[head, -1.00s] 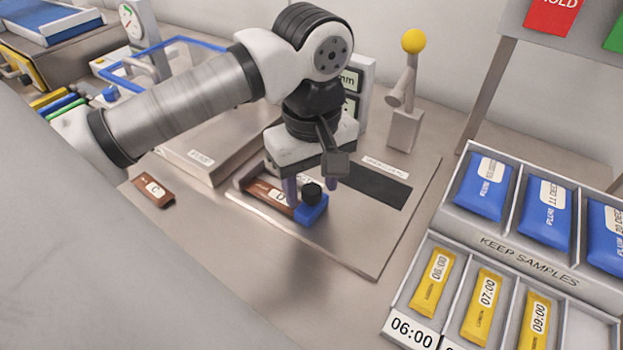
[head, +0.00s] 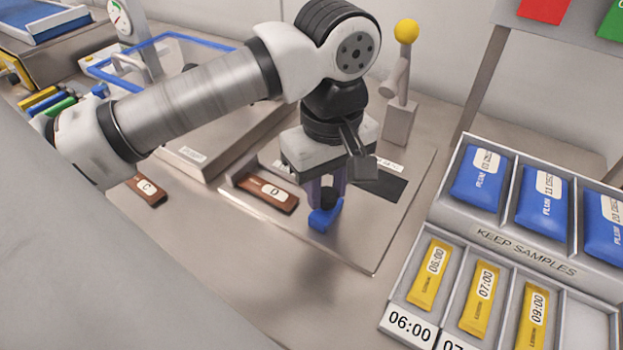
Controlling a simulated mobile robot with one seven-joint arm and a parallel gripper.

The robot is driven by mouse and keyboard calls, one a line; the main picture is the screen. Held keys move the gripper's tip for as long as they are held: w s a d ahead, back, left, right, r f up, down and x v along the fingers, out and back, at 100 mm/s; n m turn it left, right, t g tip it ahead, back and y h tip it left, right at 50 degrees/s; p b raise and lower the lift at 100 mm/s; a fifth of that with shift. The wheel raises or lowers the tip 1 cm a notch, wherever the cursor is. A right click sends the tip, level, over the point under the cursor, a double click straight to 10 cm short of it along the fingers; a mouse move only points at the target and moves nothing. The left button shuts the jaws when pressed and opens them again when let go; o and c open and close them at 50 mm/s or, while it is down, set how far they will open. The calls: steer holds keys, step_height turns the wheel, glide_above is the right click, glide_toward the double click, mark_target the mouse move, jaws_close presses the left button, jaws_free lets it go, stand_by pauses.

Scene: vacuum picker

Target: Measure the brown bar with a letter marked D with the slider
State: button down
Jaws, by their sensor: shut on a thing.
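The brown bar marked D (head: 266,192) lies flat in the measuring plate's slot, its letter on a white label facing up. The blue slider (head: 321,219) sits just right of the bar's right end, with a small gap between them. My gripper (head: 328,200) is over the slider, its fingers closed together on the slider's dark knob. The fingers hide much of the knob and the slider's back part. The measuring plate (head: 350,250) lies flat on the bench, and my wrist covers part of its back side.
A second brown bar marked C (head: 147,189) lies on the bench at the left, partly behind my arm. A sample rack (head: 520,258) with blue and yellow packets stands at the right. A post with a yellow ball (head: 406,32) stands behind the plate.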

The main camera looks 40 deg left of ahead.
mark_target(329, 195)
steer(key=shift+d, duration=0.15)
steer(key=c, duration=1.1)
jaws_free()
steer(key=shift+d, duration=0.1)
step_height(329, 195, up, 14)
steer(key=shift+f, duration=0.1)
